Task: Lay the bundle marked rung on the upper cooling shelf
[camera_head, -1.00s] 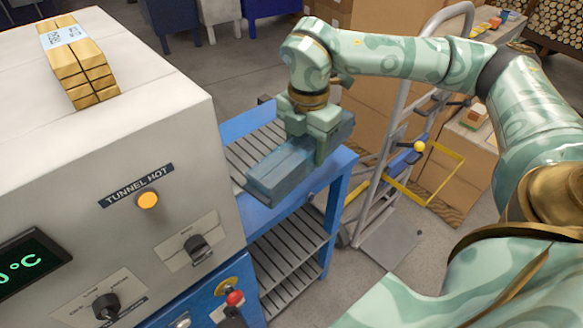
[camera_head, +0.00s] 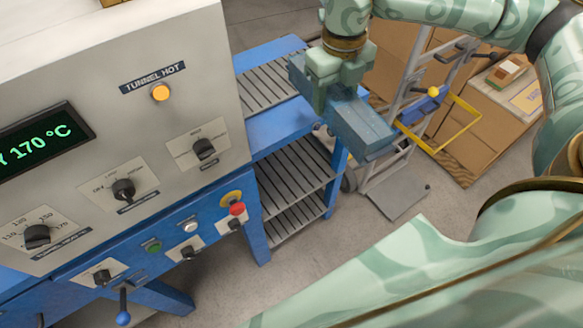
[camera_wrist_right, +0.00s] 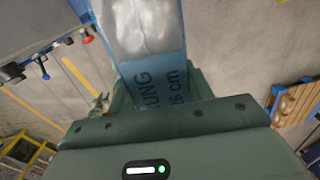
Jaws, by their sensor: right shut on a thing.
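A long bundle in bluish film (camera_head: 362,126) hangs from my right gripper (camera_head: 325,88), which is shut on it. Below the stand's slatted top (camera_head: 268,85) are an upper slatted shelf (camera_head: 297,172) and a lower slatted shelf (camera_head: 295,217). Both look empty where visible. My left gripper is not in view.
The tunnel machine (camera_head: 200,85) with its knobs and "TUNNEL HOT" lamp stands left of the shelves. The floor in front of the shelves is clear.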

